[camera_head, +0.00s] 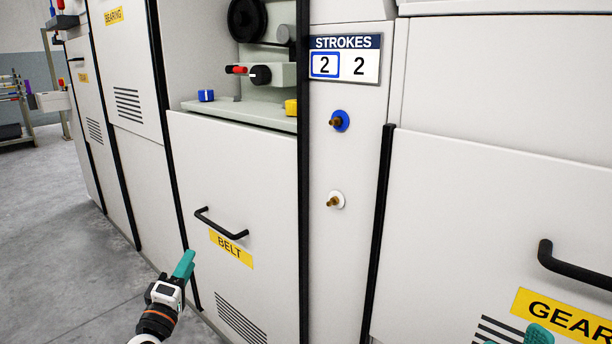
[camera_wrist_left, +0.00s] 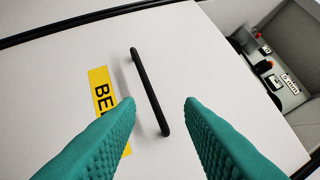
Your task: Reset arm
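My left gripper (camera_head: 186,262) is in front of the lower left part of the BELT door (camera_head: 235,190), below and left of its black handle (camera_head: 220,224). In the left wrist view its two teal fingers stand apart with nothing between them (camera_wrist_left: 159,104). The black handle (camera_wrist_left: 150,90) shows beyond the fingertips, and the gripper looks apart from it. The yellow BELT label (camera_wrist_left: 103,95) is partly hidden by a finger. Only a teal tip of my right gripper (camera_head: 538,335) shows at the bottom right edge; its opening is hidden.
The GEAR door (camera_head: 490,220) with a black handle (camera_head: 575,266) is at the right. A STROKES sign (camera_head: 345,58) reading 2 2 hangs above a blue-ringed peg (camera_head: 339,120) and a white-ringed peg (camera_head: 335,200). An open bay is above the BELT door. Grey floor (camera_head: 60,240) is clear at left.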

